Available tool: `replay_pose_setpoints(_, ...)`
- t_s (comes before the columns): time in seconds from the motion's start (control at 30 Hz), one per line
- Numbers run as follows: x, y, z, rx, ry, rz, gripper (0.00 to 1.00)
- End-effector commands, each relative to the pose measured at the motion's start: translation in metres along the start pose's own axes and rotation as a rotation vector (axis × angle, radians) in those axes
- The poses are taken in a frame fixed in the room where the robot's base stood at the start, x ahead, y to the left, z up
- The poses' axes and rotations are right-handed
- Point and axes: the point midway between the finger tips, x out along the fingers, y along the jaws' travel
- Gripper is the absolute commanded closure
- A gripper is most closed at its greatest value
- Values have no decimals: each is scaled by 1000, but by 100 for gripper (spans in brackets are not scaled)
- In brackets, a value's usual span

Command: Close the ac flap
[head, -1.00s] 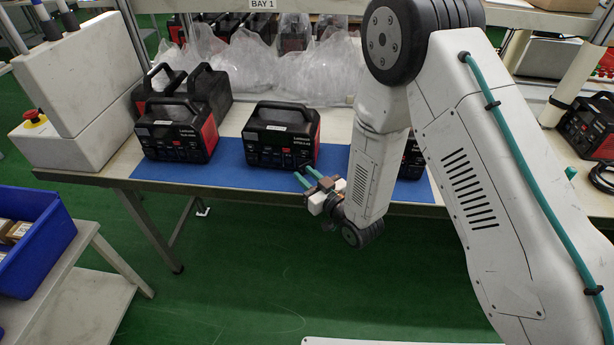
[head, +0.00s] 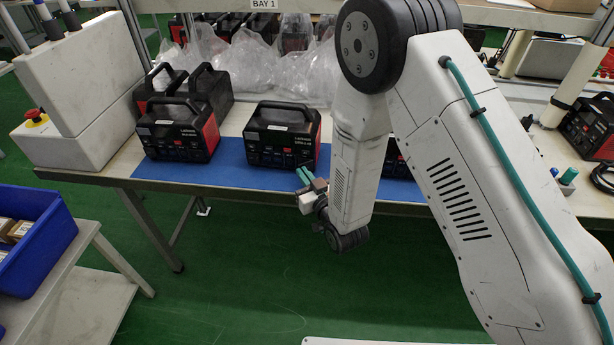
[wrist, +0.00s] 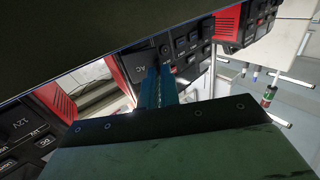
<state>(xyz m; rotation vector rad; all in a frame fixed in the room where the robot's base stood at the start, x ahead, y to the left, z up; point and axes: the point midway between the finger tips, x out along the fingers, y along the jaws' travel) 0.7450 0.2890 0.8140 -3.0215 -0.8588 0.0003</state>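A black-and-red power station (head: 283,138) stands on the blue mat, just beyond my gripper (head: 304,176). In the wrist view, a dark square flap marked AC (wrist: 138,68) shows on a power station's front, left of the fingertips. My gripper's two teal fingers (wrist: 160,86) are side by side with almost no gap, and nothing shows between them. Their tips are close to the flap's right edge; I cannot tell whether they touch it. The flap's hinge and its exact angle are not clear.
Another power station (head: 178,131) stands on the mat to the left, and one (head: 394,158) is partly hidden behind my arm. The blue mat (head: 215,175) lies along the table's front edge. Bagged units stand behind. A blue bin (head: 40,255) is at left.

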Motion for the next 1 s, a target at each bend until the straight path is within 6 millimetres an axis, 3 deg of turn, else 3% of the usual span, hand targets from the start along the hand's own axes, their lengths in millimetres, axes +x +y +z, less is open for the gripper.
replay_pose_setpoints(0.6, 26, -15, 0, 1, 0, 500, 100)
replay_pose_setpoints(1.0, 34, -14, 1, 0, -1, 656, 100)
